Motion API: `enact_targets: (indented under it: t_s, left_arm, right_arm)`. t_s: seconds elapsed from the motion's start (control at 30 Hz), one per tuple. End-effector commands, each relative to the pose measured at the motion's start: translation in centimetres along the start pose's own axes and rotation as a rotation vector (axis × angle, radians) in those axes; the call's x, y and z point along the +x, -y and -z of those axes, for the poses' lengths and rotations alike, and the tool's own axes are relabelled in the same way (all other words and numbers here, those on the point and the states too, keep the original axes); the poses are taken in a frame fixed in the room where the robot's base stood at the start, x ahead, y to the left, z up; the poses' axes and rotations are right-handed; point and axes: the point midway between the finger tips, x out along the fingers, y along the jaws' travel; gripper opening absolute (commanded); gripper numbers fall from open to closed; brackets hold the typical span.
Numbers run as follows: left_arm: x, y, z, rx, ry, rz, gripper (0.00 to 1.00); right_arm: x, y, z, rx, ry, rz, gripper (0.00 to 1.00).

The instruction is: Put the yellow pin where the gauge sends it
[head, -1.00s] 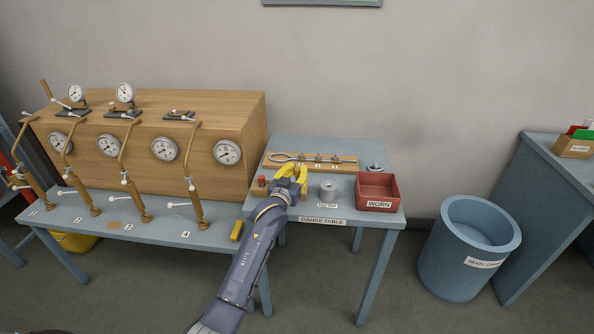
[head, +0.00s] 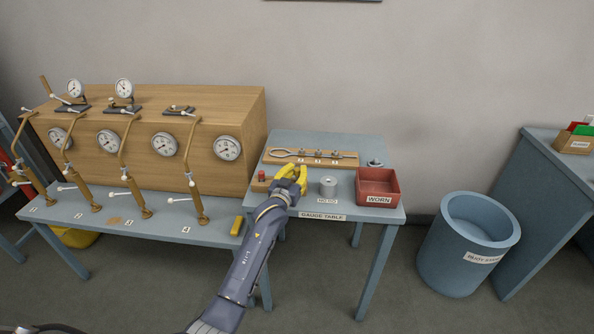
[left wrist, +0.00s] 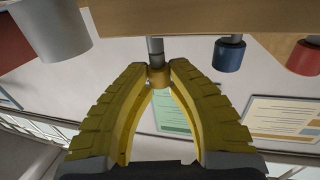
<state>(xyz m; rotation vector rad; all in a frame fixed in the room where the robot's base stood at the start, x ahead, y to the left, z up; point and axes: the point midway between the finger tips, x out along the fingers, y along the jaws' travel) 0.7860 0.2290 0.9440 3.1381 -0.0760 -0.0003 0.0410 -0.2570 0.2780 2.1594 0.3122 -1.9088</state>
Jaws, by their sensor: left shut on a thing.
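My left gripper (head: 290,180) is shut on the yellow head of the yellow pin (left wrist: 158,76), low over the gauge table. The pin's grey shaft runs from the fingers to the wooden block (left wrist: 200,14) in the left wrist view, which looks upside down; I cannot tell whether its end is in the block. A blue pin (left wrist: 228,54) and a red pin (left wrist: 303,57) stand in the block beside it. The red pin also shows in the head view (head: 262,175). A grey cylinder (head: 328,186) with a small label stands right of the gripper. My right gripper is not in view.
A red box marked WORN (head: 378,186) stands on the gauge table (head: 300,208). A wooden board (head: 340,160) with metal fittings lies behind. A wooden cabinet with dials (head: 200,120) is left; a blue bin (head: 455,265) stands right on the floor.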

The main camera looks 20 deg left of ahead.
Motion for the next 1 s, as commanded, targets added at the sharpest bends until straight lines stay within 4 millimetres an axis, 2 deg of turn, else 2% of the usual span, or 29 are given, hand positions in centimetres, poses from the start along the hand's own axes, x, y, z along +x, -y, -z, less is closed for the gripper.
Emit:
enact_targets:
  t_s: [1.0]
  left_arm:
    - [0.0,0.0,-2.1,0.001,0.000,0.000,0.00]
  right_arm:
    - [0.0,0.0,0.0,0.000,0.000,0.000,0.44]
